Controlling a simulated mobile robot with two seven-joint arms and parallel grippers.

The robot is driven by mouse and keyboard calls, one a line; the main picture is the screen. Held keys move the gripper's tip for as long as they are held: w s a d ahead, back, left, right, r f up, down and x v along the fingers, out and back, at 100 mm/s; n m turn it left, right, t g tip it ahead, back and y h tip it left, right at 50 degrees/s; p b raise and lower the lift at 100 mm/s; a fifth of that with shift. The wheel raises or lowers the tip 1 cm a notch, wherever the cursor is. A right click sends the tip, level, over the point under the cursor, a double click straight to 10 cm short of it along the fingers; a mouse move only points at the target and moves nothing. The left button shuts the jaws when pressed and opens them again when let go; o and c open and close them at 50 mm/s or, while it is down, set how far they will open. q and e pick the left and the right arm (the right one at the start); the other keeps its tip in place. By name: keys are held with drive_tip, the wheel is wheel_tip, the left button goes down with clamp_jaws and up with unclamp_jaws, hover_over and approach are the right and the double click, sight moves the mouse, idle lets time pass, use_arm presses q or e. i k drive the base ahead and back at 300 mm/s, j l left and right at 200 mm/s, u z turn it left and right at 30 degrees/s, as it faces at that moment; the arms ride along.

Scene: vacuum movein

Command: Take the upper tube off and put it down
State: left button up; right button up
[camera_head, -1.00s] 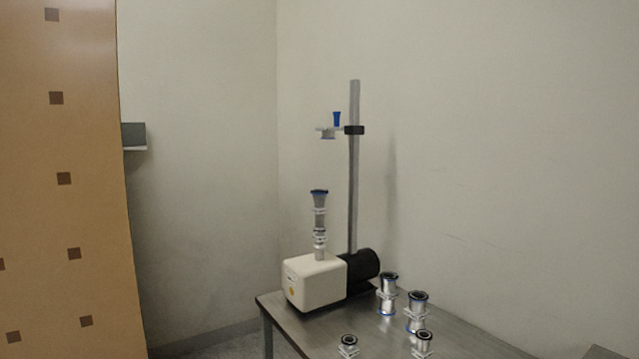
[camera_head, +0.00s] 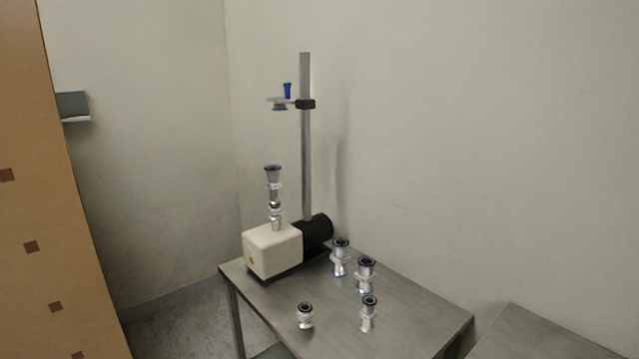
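The upper tube (camera_head: 273,185) stands upright with a dark blue-rimmed top. It sits at the top of a short metal stack on the cream pump box (camera_head: 273,251). A ring or clamp (camera_head: 275,209) shows at the joint below it, and a lower metal piece (camera_head: 277,224) joins the box. The fine detail of the joint is too small to tell. Neither of my grippers is in view.
A grey post (camera_head: 306,150) behind the pump carries a side holder (camera_head: 281,101) with a blue-topped part. Several metal fittings, one a short fitting (camera_head: 305,316), stand on the grey table (camera_head: 415,310). Its right part is clear. Another surface (camera_head: 540,335) lies at the lower right.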

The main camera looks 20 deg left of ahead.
sight(273, 170)
drive_tip(key=i+j+z, duration=0.1)
drive_tip(key=z, duration=0.35)
drive_tip(key=j+z, duration=0.35)
drive_tip(key=z, duration=0.15)
drive_tip(key=j+z, duration=0.45)
drive_tip(key=j, duration=0.25)
drive_tip(key=k+j+z, duration=0.1)
drive_tip(key=j, duration=0.3)
drive_tip(key=k+j+z, duration=0.1)
drive_tip(key=j, duration=0.3)
